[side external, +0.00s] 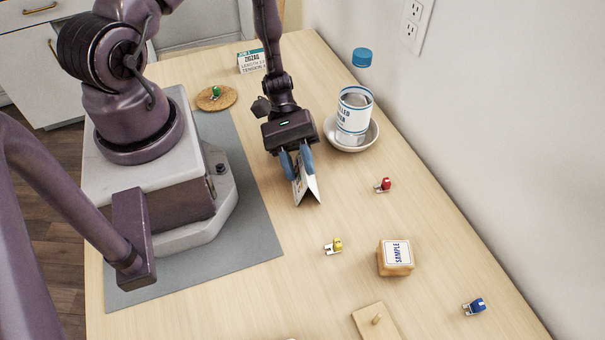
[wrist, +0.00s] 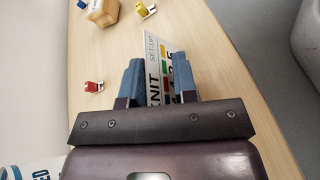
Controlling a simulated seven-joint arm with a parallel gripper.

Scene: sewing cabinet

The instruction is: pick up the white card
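A folded white tent card (side external: 311,186) stands on the wooden table (side external: 245,300) under my gripper (side external: 296,162). In the wrist view the card (wrist: 160,68) shows "KNIT" and "SETUP" lettering and coloured blocks. My gripper points down, with its two blue-grey fingers apart on either side of the card's upper part; they also show in the wrist view (wrist: 158,78). Whether the fingers touch the card cannot be told. Another white card (side external: 251,61), with a teal band and "ZIGZAG", stands at the back of the table.
A jar (side external: 353,117) in a white bowl (side external: 351,143) stands close to the right of my gripper. Red (side external: 383,185), yellow (side external: 334,246) and blue (side external: 475,306) small parts and a "SAMPLE" block (side external: 396,262) lie toward the front. A green part (side external: 216,92) sits on a cork disc. The wall bounds the right.

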